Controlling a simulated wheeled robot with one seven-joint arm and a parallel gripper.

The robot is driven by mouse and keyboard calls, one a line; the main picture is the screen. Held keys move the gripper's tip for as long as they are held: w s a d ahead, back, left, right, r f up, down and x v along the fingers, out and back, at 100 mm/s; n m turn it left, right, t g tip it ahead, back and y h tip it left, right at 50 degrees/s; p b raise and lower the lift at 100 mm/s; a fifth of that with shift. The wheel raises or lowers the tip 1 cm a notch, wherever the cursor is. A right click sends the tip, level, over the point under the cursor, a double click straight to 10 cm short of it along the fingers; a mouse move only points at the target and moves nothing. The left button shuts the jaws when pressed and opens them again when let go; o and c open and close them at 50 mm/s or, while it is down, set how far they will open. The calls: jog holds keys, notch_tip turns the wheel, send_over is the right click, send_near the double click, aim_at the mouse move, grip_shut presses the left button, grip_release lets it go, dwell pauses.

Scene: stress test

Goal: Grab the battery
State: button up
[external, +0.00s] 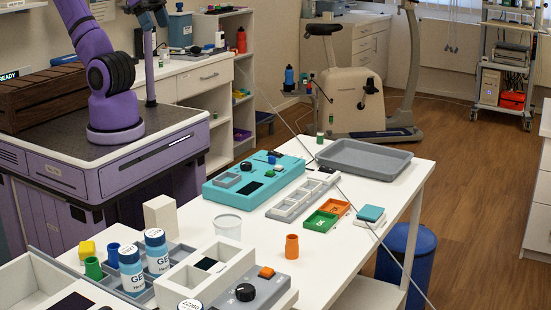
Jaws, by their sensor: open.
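I cannot pick out the battery with certainty. A small green-and-white upright item (320,138) at the back edge of the white table could be it, but it is too small to tell. The purple arm at the left is mine; it rises from its base and runs out of the top of the picture.
The white table (345,255) holds a teal device (225,190), a grey tray (362,155), green and orange bins (321,221), an orange cup (292,246) and a clear cup (228,226). Labelled bottles (132,272) crowd the near left. The table's right front is fairly clear.

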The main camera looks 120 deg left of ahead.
jog(key=w+a+f+m+t, duration=0.1)
jog(key=w+a, duration=0.2)
jog(key=w, duration=0.2)
jog(key=w+a+f+m, duration=0.1)
jog(key=w+a, duration=0.2)
jog(key=w, duration=0.3)
jog(key=w+a+f+m+y, duration=0.1)
jog(key=w+a+f+y, duration=0.15)
jog(key=w+a, duration=0.4)
jog(key=w+a+f+m+y, duration=0.1)
jog(key=w+a+f+m, duration=0.1)
jog(key=w+a+f, duration=0.45)
jog(key=m+t+y, duration=0.4)
jog(key=m+y, duration=0.1)
jog(key=m, duration=1.8)
send_over(324, 143)
jog(key=s+d, duration=0.6)
jog(key=s, duration=0.2)
jog(key=f, duration=3.2)
jog(key=shift+w+d+f, duration=0.1)
jog(key=shift+w+f, duration=0.15)
jog(key=x, duration=0.5)
jog(key=shift+x, duration=2.9)
jog(key=shift+w+d, duration=0.1)
jog(key=shift+d, duration=0.05)
